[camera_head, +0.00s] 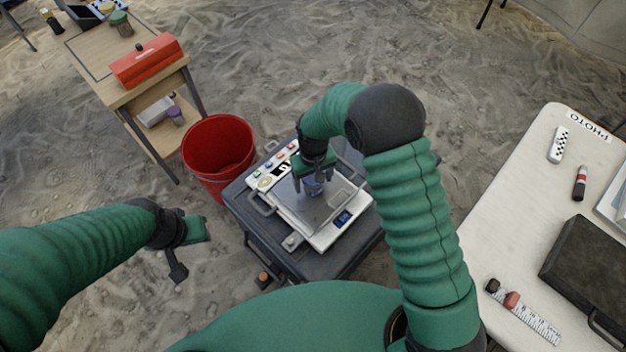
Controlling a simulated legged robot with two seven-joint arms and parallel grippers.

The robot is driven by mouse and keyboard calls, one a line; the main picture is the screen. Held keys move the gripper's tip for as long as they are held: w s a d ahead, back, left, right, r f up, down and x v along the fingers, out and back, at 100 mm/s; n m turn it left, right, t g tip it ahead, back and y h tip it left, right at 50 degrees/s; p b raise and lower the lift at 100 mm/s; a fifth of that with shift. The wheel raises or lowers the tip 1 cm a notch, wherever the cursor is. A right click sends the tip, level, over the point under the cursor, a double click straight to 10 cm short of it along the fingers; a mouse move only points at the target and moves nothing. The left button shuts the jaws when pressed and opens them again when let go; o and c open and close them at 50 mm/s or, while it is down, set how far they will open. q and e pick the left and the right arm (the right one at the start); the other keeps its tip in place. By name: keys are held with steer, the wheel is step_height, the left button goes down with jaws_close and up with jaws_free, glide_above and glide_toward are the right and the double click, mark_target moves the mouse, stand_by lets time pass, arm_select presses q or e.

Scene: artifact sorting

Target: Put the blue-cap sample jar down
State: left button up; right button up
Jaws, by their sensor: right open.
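A red bucket (218,150) stands left of the case. A wooden table (125,95) holds a red toolbox (146,62). At the right, a white table (480,240) holds a black case (590,275), a scale bar and a marker. Sand lies open between.

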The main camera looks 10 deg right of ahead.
step_height(320, 180, up, 12)
steer(key=p, duration=0.3)
steer(key=shift+f, duration=0.25)
steer(key=s+d+r+m+t, duration=0.1)
steer(key=s+d+r, duration=0.1)
steer(key=s+d, duration=0.2)
steer(key=s+d+r+m+t, duration=0.1)
steer(key=s+d+r, duration=0.2)
steer(key=s, duration=0.8)
steer(key=shift+s+d+t, duration=0.3)
steer(key=shift+d, duration=0.95)
steer(key=shift+r, duration=0.1)
steer(key=w+p+v, duration=0.2)
steer(key=p+v, duration=0.6)
steer(key=w+r+p+v, duration=0.1)
steer(key=p+v, duration=0.7)
steer(key=p, duration=0.1)
steer(key=shift+w+r, duration=0.3)
steer(key=shift+o, duration=0.6)
